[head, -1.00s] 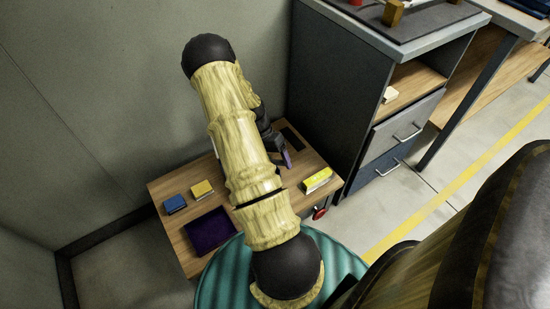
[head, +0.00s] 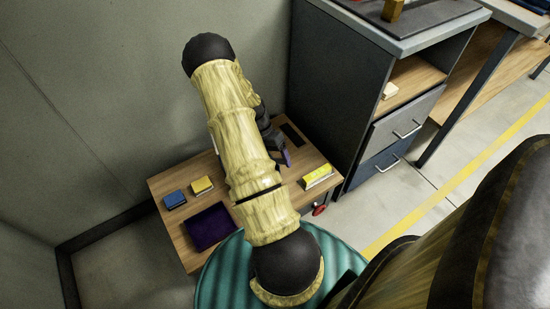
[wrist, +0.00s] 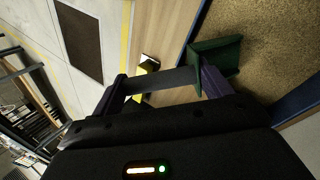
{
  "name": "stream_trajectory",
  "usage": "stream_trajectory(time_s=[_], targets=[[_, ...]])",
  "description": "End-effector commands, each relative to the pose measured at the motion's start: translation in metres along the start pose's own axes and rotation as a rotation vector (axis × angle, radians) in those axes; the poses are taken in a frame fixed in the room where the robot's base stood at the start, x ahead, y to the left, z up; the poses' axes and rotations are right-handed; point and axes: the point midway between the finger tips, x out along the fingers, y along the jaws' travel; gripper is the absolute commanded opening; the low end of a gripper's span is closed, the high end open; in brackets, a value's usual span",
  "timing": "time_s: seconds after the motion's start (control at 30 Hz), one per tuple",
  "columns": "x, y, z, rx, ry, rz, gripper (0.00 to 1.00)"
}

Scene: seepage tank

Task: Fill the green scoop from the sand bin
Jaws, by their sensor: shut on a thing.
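The green scoop (wrist: 217,53) shows at the upper right of the wrist view, beside my gripper's right finger and overlapping the near edge of the sand. My gripper (wrist: 163,87) is shut on the scoop; a dark bar spans between its two fingers, and the exact grip is hard to make out. The sand bin (wrist: 296,103) has a blue rim and brown sand, and fills the right of the wrist view. In the head view, my gripper (head: 282,155) is low over the wooden table, partly behind my arm. Scoop and sand bin are hidden there. I cannot tell whether the scoop holds sand.
On the wooden table (head: 172,227) are a blue block (head: 175,200), a yellow block (head: 202,186), a dark purple tray (head: 209,228) and a yellow-and-white box (head: 318,177). A grey drawer cabinet (head: 335,95) stands close on the right. A wall is behind.

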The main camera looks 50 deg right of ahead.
Motion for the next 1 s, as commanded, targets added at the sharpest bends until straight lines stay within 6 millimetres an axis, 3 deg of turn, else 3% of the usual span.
stream_trajectory(time_s=[1.0], targets=[[-0.0026,-0.0049,-0.0002,0.001,0.001,-0.001,0.46]])
